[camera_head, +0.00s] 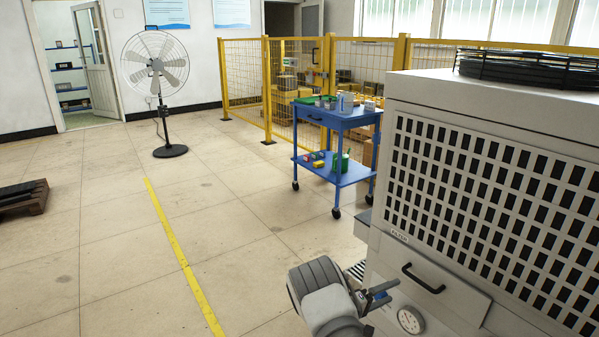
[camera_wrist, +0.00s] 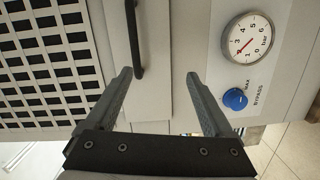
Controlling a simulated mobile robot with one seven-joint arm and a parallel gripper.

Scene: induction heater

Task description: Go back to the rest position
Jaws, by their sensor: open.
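My gripper (camera_head: 381,293) is at the lower middle of the head view, close in front of the grey machine cabinet (camera_head: 490,107). In the wrist view its two dark fingers (camera_wrist: 160,74) are spread wide with nothing between them. Beyond and between them is the pale cabinet front, with a black handle (camera_wrist: 135,38) near the left finger. A blue bypass knob (camera_wrist: 235,99) and a round pressure gauge (camera_wrist: 249,37) are right of the right finger. The fingers look apart from the knob; their distance to the panel is hard to tell.
The cabinet fills the right side, with a black coil (camera_head: 528,68) on top. A blue cart (camera_head: 338,118) stands behind my arm, before a yellow fence (camera_head: 244,82). A fan (camera_head: 157,65) and a pallet (camera_head: 24,198) are left. The middle floor is clear.

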